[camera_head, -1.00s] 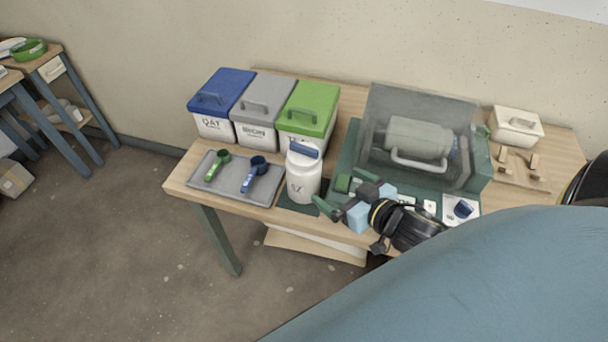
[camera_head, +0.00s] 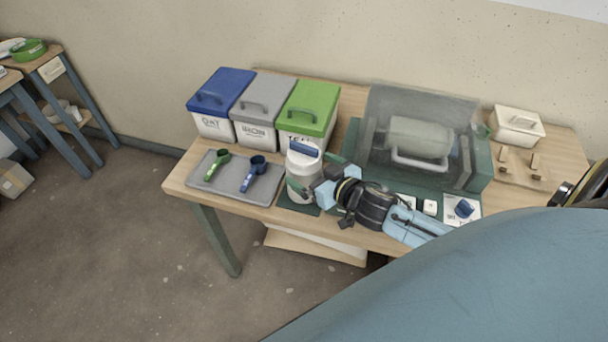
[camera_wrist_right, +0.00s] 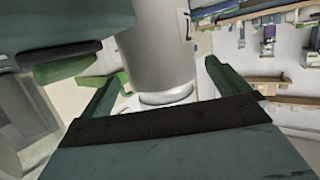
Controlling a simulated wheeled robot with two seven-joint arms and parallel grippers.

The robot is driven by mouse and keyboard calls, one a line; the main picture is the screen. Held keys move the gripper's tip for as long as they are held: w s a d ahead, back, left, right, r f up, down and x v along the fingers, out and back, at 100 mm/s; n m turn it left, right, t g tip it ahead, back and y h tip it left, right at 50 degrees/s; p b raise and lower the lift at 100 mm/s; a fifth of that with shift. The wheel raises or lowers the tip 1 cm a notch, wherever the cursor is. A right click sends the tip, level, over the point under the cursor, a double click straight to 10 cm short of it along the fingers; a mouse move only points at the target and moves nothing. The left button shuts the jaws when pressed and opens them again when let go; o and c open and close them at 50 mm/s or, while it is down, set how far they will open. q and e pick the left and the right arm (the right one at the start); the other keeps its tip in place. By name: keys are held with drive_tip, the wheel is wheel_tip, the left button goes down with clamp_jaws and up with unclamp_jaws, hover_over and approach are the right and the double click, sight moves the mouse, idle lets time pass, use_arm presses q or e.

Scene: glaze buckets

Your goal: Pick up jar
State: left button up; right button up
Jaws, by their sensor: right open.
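The white jar (camera_head: 301,168) with a blue handle on its lid stands upright on a dark mat at the table's front edge. My right gripper (camera_head: 314,178) is open at the jar, with its green fingers on either side of it. In the right wrist view the jar's pale body (camera_wrist_right: 155,50) stands between the two spread fingers of the gripper (camera_wrist_right: 160,88). I cannot tell whether either finger touches it. My left gripper is not in view.
Blue-lidded (camera_head: 220,90), grey-lidded (camera_head: 262,105) and green-lidded (camera_head: 309,108) buckets stand behind the jar. A grey tray (camera_head: 225,187) with two scoops lies left of it. A machine with a clear cover (camera_head: 415,135) stands to the right, close behind my right arm.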

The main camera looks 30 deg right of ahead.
sight(304, 145)
drive_tip(key=shift+x, duration=1.9)
drive_tip(key=shift+s+f, duration=0.1)
drive_tip(key=shift+c, duration=0.3)
drive_tip(key=c, duration=1)
drive_tip(key=shift+r, duration=0.2)
drive_tip(key=shift+c, duration=0.7)
wheel_tip(304, 145, up, 10)
drive_tip(key=p, duration=0.2)
drive_tip(key=shift+r+p, duration=0.15)
drive_tip(key=shift+p, duration=0.25)
drive_tip(key=shift+r+p, duration=2.9)
drive_tip(key=shift+p, duration=0.35)
